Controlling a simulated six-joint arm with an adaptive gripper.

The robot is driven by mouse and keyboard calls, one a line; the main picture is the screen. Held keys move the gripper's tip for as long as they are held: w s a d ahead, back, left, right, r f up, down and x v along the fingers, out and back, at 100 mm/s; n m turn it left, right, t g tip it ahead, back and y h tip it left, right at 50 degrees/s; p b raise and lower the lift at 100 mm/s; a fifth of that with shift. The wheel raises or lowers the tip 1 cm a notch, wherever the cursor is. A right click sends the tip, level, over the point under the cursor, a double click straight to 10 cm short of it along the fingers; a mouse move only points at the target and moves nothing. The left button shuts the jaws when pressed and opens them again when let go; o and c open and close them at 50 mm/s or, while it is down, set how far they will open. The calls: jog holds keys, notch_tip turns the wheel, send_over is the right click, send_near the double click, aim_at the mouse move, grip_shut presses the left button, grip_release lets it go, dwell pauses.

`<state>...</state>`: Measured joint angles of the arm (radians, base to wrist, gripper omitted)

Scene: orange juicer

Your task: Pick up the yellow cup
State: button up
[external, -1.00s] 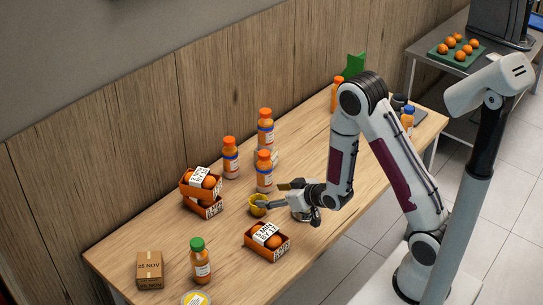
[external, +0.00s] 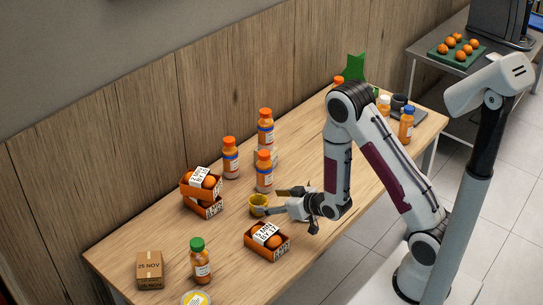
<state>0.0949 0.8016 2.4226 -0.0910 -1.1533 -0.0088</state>
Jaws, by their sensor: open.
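The yellow cup (external: 257,205) stands upright on the wooden table, in front of the orange bottles and behind the near orange box. My gripper (external: 273,201) is open and reaches in from the right, low over the table. Its fingers point left toward the cup. The nearer fingertip overlaps the cup's right side in the picture; I cannot tell whether it touches. The farther finger is behind and to the right of the cup. I see nothing held between the fingers.
An orange-filled box (external: 267,241) sits just in front of the cup. A bottle with an orange cap (external: 264,172) stands close behind it. Stacked orange boxes (external: 202,191) are to the left. A green-capped bottle (external: 201,261) and a small carton (external: 150,270) stand at the near left.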

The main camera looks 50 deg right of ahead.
aim_at(253, 200)
jog(key=shift+w+f, duration=0.2)
jog(key=shift+w, duration=0.15)
jog(key=shift+w, duration=0.1)
jog(key=shift+x, duration=2.8)
jog(key=c, duration=1.2)
